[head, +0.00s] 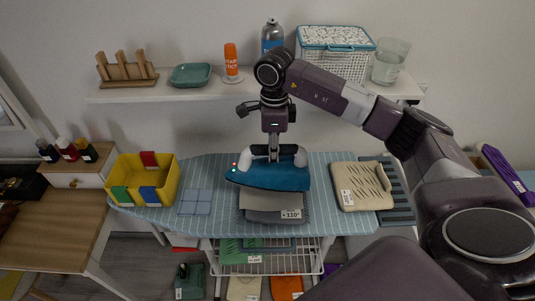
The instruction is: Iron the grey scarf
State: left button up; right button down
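The grey scarf (275,216) lies folded on the blue striped ironing board (340,222), with a tag at its front right reading about 110°. A blue iron (268,178) with a pale handle sits over the scarf's back part and hides it. Whether its soleplate touches the cloth is hard to tell. My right gripper (273,153) points down over the iron and is shut on its handle; the fingertips are partly hidden. My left gripper is not in view.
A yellow bin (145,192) and a folded light-blue cloth (195,202) are left of the scarf. A wall shelf (205,90) holding several items is behind; a wire rack (268,269) is below.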

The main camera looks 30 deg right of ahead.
aim_at(273, 163)
jog(key=shift+w+r, duration=0.1)
dwell(0.3)
jog(key=shift+f+b, duration=2.1)
jog(key=shift+f, duration=0.35)
jog(key=shift+f+b, duration=0.45)
jog(key=shift+f, duration=0.05)
dwell(1.6)
jog(key=shift+r+p, duration=1.7)
jog(key=shift+r, duration=1.35)
